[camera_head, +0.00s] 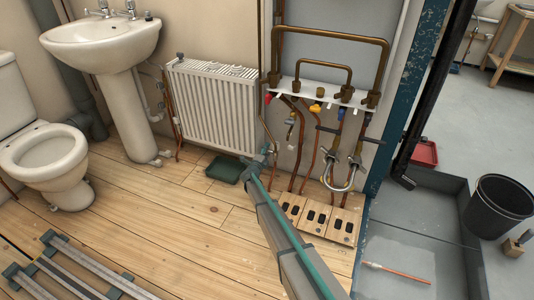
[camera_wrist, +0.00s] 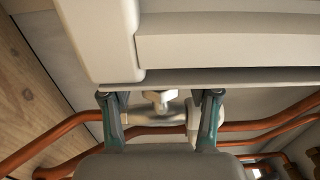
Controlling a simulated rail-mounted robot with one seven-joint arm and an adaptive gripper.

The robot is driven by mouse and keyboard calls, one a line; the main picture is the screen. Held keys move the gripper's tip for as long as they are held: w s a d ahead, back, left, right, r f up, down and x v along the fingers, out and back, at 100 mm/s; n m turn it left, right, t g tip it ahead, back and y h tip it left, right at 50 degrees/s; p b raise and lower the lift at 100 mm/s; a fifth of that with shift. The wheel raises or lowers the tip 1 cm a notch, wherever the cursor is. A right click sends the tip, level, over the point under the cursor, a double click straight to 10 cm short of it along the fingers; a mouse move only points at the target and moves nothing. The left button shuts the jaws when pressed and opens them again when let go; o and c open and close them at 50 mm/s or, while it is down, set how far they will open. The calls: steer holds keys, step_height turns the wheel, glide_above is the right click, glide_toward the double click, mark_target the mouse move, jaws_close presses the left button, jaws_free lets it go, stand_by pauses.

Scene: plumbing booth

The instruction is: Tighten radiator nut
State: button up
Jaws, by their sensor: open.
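The white radiator (camera_head: 212,105) hangs on the wall in the head view. Its underside (camera_wrist: 230,50) fills the top of the wrist view. Below it is a pale metal valve (camera_wrist: 153,118) with a short angular fitting (camera_wrist: 160,98) pointing up to the radiator and a round collar (camera_wrist: 194,118) on its right end. I cannot tell which of these is the radiator nut. My gripper (camera_wrist: 161,100) is open, its two green fingers on either side of the valve, with the right finger close to the collar. In the head view my gripper (camera_head: 262,157) is at the radiator's lower right corner, hiding the valve.
Copper pipes (camera_wrist: 270,125) run beside and behind the fingers. A pipe manifold (camera_head: 325,95) stands right of the radiator. A green tray (camera_head: 224,170) lies on the floor below. A sink (camera_head: 102,42) and toilet (camera_head: 42,140) stand left. The plank floor between is mostly clear.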

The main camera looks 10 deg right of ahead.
steer(key=shift+w+d, duration=0.15)
steer(key=shift+w, duration=0.05)
jaws_close()
steer(key=shift+f, duration=0.1)
